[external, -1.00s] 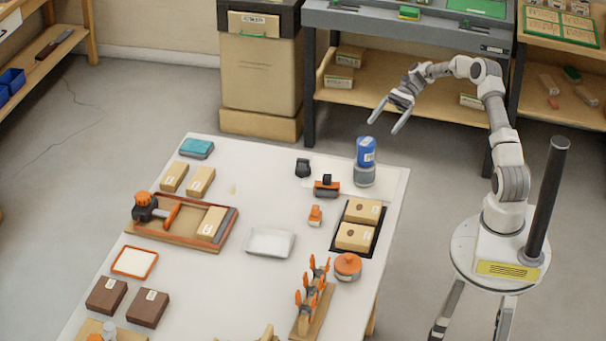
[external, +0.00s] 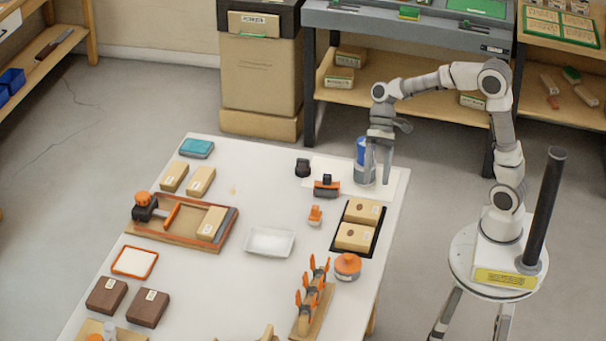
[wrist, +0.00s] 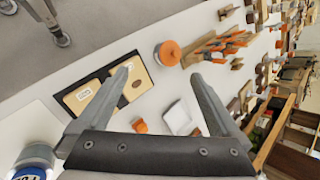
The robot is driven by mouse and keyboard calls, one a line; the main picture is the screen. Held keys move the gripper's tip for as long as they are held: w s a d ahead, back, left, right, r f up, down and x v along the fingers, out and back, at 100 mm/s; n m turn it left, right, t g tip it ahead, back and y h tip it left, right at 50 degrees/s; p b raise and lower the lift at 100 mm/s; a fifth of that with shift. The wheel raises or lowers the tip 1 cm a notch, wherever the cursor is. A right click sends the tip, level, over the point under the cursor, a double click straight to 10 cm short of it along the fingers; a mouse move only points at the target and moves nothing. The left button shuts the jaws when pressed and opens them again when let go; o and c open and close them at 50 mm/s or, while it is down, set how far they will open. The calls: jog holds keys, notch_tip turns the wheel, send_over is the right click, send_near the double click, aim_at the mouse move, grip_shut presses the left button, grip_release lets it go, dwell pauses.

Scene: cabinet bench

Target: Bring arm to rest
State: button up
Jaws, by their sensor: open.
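My gripper (external: 377,160) is open and points down above the far right part of the white table (external: 235,290). The blue can shows in the wrist view at the lower left corner (wrist: 38,155), outside the fingers. I cannot tell the exact gap between the gripper and the can.
Two tan boxes on a black tray (external: 372,243), an orange-lidded pot (external: 347,266), a white dish (external: 270,242) and a rack of orange-handled tools (external: 312,295) stand on the table. A grey workbench (external: 400,30) is behind. The floor between table and workbench is clear.

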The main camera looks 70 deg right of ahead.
jog(key=s+d+r+n+t+h+p, duration=0.2)
jog(key=s+d+r+t+h+p, duration=0.1)
jog(key=s+r+p, duration=0.2)
jog(key=s+d+r+n+t+h+p, duration=0.3)
jog(key=s+r+p, duration=0.3)
jog(key=s+r, duration=0.3)
jog(key=shift+s+r+h, duration=0.35)
jog(key=shift+s+h, duration=0.45)
jog(key=shift+s, duration=0.4)
